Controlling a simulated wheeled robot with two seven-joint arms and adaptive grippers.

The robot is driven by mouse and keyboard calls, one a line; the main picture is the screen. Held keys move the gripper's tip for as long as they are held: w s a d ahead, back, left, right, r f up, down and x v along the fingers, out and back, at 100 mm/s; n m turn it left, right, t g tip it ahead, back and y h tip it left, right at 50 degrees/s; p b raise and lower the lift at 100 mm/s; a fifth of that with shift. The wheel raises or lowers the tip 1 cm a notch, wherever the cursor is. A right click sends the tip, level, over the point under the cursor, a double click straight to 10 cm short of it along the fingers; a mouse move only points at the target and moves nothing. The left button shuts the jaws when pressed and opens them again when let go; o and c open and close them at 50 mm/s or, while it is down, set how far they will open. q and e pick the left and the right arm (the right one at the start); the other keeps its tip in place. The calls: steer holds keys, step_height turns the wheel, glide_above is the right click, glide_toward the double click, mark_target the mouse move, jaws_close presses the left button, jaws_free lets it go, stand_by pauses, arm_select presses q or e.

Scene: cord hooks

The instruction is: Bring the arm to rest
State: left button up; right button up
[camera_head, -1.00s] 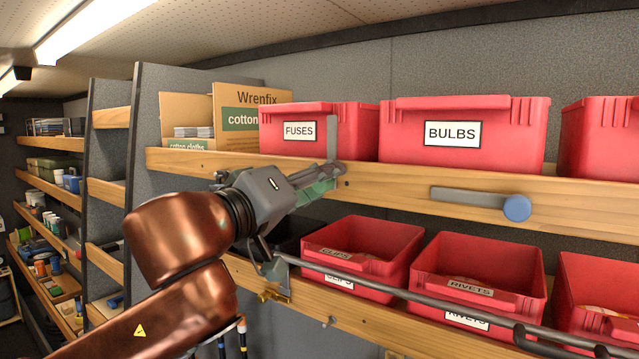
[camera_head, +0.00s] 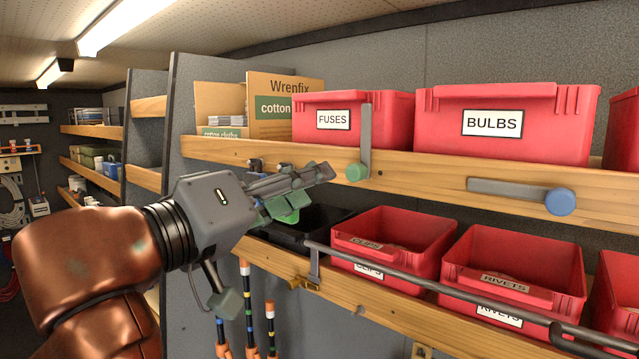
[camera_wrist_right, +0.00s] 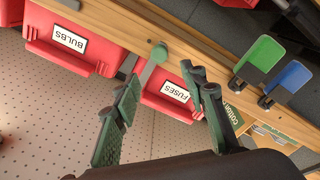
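My right gripper (camera_head: 308,188) is in front of the upper shelf edge, below the FUSES bin. Its fingers are spread and empty in the right wrist view (camera_wrist_right: 163,88). A grey upright lever with a green knob (camera_head: 356,171) is on the shelf edge, just right of the fingertips and apart from them. The green knob also shows beyond the open fingers in the right wrist view (camera_wrist_right: 158,52). A second grey lever lies level, with a blue knob (camera_head: 559,201) at its right end. My left gripper is not in view.
Red FUSES (camera_head: 352,119) and BULBS (camera_head: 514,124) bins stand on the upper wooden shelf (camera_head: 420,188). CLIPS (camera_head: 392,241) and RIVETS (camera_head: 513,272) bins sit below, behind a long grey rod (camera_head: 450,297). Green (camera_wrist_right: 262,52) and blue (camera_wrist_right: 288,80) tabs stick out from the shelf edge.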

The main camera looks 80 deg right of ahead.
mark_target(351, 173)
stand_by(0.4)
steer(key=x, duration=1.1)
steer(key=shift+s+d, duration=0.25)
steer(key=shift+s, duration=0.1)
steer(key=shift+d, duration=0.1)
